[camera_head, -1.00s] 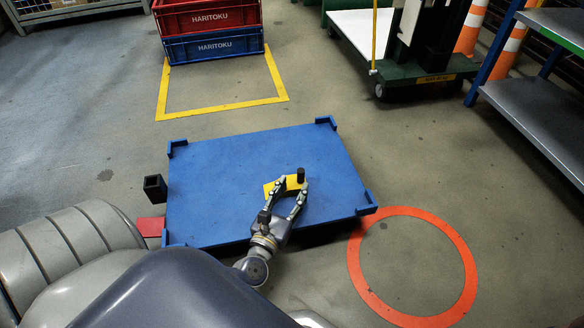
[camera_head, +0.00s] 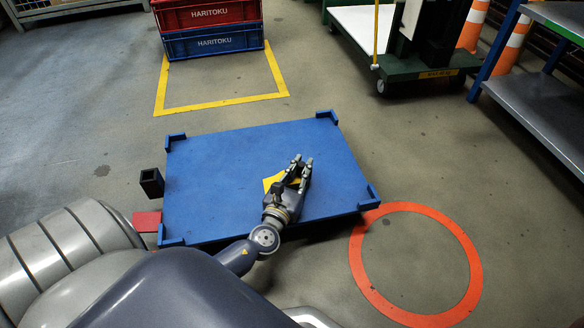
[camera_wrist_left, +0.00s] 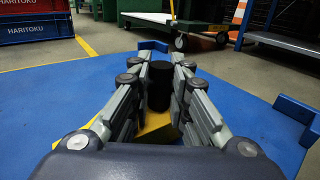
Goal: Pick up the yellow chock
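The yellow chock (camera_head: 271,182) lies at the middle right of the blue platform (camera_head: 215,165), partly hidden by my left gripper. In the left wrist view the yellow chock (camera_wrist_left: 157,132) shows low between the fingers, with a black upright post (camera_wrist_left: 159,88) above it. My left gripper (camera_head: 302,162) reaches over the chock, and its fingers are drawn in close on both sides of the post, apparently touching it. I cannot tell any gap between chock and platform. My right gripper is not in view.
The platform has raised corner brackets (camera_head: 325,116). A black square tube (camera_head: 151,183) and a red plate (camera_head: 146,221) are at its left. An orange ring (camera_head: 477,270) marks the floor at right. Stacked crates (camera_head: 214,43), a green cart (camera_head: 425,75) and a shelf (camera_head: 540,110) stand behind.

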